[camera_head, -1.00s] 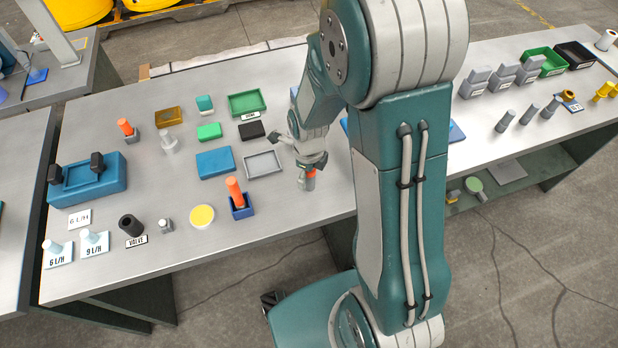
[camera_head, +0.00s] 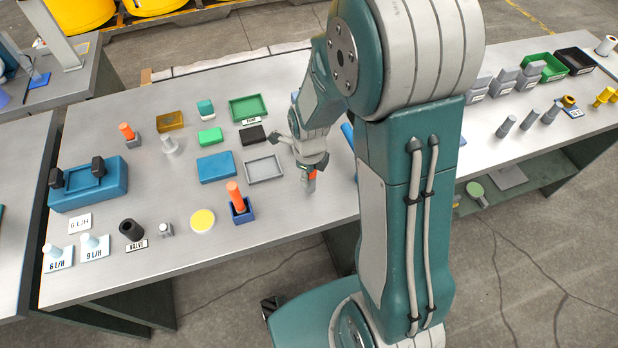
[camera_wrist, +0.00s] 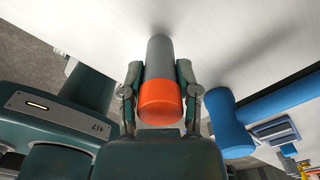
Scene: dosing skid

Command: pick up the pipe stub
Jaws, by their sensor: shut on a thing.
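The pipe stub (camera_wrist: 158,90) is a grey cylinder with an orange end. In the wrist view it lies between both fingers of my gripper (camera_wrist: 158,97), which is shut on it around the orange part. The grey end points away from my wrist toward the table. In the head view my gripper (camera_head: 309,172) is low over the table's front part, and the stub (camera_head: 309,188) shows below it, upright. I cannot tell whether its lower end touches the table.
A blue holder (camera_head: 243,214) with another orange-topped piece stands to the left. A grey tray (camera_head: 264,168), a blue block (camera_head: 215,167) and a black block (camera_head: 251,134) lie nearby. A blue rounded part (camera_wrist: 228,125) is close right of my gripper in the wrist view.

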